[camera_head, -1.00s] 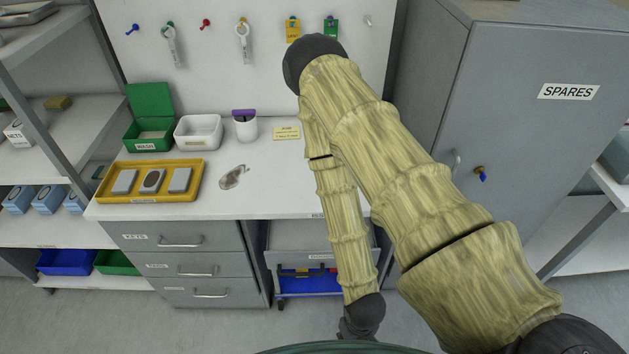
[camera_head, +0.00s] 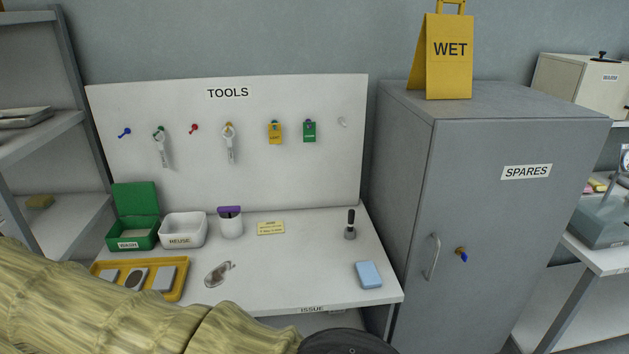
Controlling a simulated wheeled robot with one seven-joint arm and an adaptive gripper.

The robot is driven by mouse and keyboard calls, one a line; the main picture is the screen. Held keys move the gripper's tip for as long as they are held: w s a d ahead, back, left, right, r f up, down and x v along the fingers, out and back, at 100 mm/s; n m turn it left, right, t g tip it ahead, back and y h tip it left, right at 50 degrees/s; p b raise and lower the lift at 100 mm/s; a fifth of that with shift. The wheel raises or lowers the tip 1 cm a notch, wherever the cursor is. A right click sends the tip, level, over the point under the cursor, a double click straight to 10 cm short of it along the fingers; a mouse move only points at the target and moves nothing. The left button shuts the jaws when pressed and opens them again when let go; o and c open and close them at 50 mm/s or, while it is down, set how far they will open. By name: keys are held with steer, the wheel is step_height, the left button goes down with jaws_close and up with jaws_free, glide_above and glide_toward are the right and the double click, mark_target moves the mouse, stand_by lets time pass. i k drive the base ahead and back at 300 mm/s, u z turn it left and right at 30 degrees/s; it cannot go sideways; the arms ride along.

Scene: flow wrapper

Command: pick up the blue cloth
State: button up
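A light blue folded piece (camera_head: 368,275), which looks like the blue cloth, lies flat at the right front of the white worktop (camera_head: 310,270). Nothing touches it. My arm crosses the lower left of the view, with a dark joint at the bottom middle. My gripper is outside the view, so its opening and whatever it may hold are hidden.
A small black-handled tool (camera_head: 350,226) stands behind the cloth. The grey spares cabinet (camera_head: 480,230) rises close on the right.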

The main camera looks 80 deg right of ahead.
mark_target(370, 278)
steer(key=u, duration=0.1)
steer(key=k, duration=0.85)
steer(key=z, duration=1.25)
